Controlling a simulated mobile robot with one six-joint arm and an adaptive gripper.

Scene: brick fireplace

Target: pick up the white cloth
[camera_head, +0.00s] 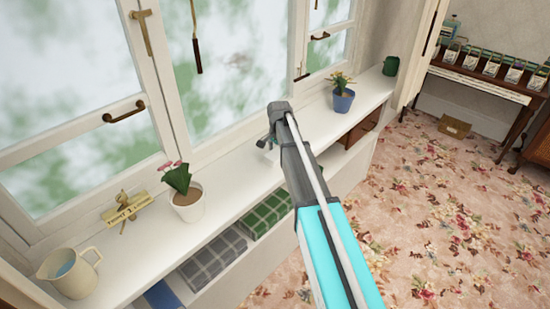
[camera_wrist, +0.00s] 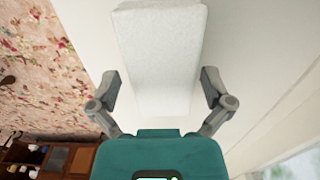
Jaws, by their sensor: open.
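In the wrist view a white, slightly rough-textured oblong (camera_wrist: 158,45), which looks like the folded white cloth, lies on the white windowsill. My gripper (camera_wrist: 160,82) is open, with one finger on either side of the oblong's near part. Gaps show between the fingers and its sides; I cannot tell the height between them. In the head view my gripper (camera_head: 268,142) is over the middle of the sill, and my arm covers the sill there.
Windows (camera_head: 235,70) rise close behind. Folded checked cloths (camera_head: 213,258) lie on a shelf below.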

